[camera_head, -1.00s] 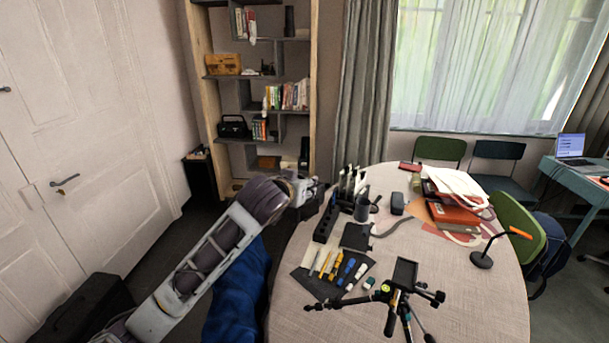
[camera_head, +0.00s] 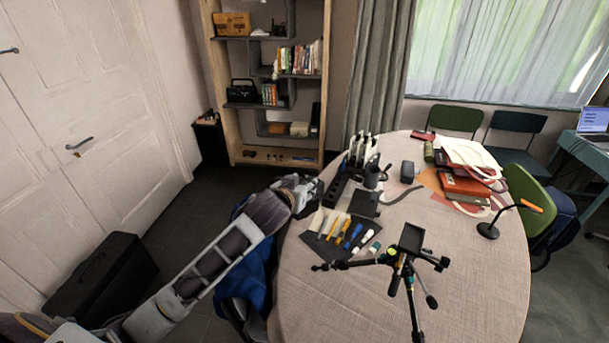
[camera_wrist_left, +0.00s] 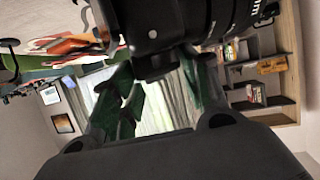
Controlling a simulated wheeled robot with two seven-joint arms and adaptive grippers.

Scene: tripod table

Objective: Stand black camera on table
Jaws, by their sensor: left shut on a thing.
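The black camera (camera_wrist_left: 185,25) with its large lens fills the top of the left wrist view, partly cut off by the frame. My left gripper (camera_wrist_left: 160,85) is shut on it, the dark green fingers reaching up to its body. In the head view, my left gripper (camera_head: 306,190) is beside the far left edge of the round table (camera_head: 330,300). The camera is hard to make out there, largely hidden by the gripper and arm. My right gripper is in neither view.
A black tripod (camera_head: 411,238) stands at the table's front. A dark mat (camera_head: 340,236) with pens, a mug (camera_head: 373,176), a desk organizer (camera_head: 345,180) and red books (camera_head: 465,187) take up the back. A blue chair cover (camera_head: 245,275) is near my arm. The front left tabletop is bare.

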